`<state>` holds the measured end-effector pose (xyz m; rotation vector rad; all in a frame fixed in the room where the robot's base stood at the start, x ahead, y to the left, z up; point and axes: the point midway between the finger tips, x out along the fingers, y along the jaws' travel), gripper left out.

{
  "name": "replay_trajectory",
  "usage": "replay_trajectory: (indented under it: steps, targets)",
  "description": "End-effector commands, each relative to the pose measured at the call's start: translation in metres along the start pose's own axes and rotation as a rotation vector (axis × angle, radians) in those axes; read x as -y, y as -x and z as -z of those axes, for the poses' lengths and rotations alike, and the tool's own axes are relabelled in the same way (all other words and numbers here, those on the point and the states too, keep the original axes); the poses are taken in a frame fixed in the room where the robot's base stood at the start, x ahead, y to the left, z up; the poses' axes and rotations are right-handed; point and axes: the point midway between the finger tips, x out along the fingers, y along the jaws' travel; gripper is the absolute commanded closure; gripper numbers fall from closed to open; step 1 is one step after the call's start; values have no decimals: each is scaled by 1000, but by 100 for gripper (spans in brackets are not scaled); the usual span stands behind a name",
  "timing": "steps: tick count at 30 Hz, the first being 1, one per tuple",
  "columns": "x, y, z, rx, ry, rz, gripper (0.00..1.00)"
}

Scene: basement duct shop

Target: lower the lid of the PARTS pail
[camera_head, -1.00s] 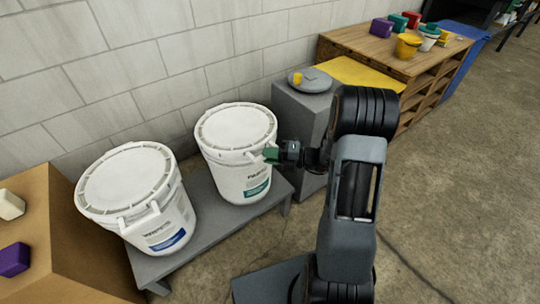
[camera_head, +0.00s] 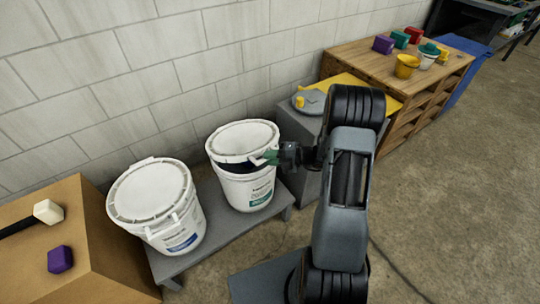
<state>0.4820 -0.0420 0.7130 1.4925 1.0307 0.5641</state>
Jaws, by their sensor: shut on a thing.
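The PARTS pail (camera_head: 248,190) is white with a green label patch and stands on a low grey bench. Its white lid (camera_head: 243,138) is tilted up, with a dark gap under its front edge; the back edge stays at the pail's rim by the wall. My gripper (camera_head: 268,158) reaches in from the right and is shut on the lid's front right edge. The jaws hide the exact spot they hold.
A second white pail (camera_head: 155,205) with a blue label and its lid on stands to the left on the grey bench (camera_head: 222,222). A grey pedestal (camera_head: 300,130) with a round grey lid-like disc is behind my arm. A wooden crate table (camera_head: 410,75) stands beyond.

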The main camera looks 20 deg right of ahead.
Motion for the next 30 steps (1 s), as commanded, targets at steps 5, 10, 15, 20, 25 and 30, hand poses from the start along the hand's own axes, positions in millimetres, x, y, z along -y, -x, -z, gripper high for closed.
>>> replay_trajectory:
  steps: [5, 10, 15, 20, 25, 30]
  targets:
    - [-34, 1, 1, -1, -42, 43, 100]
    - [-58, 0, 0, -1, -81, 83, 100]
    - [-82, -1, 0, 2, -97, 99, 100]
    - [-94, -2, 0, 3, -98, 98, 100]
    - [-95, -4, -1, 2, -97, 98, 100]
    - [-95, -4, 0, 2, -96, 98, 100]
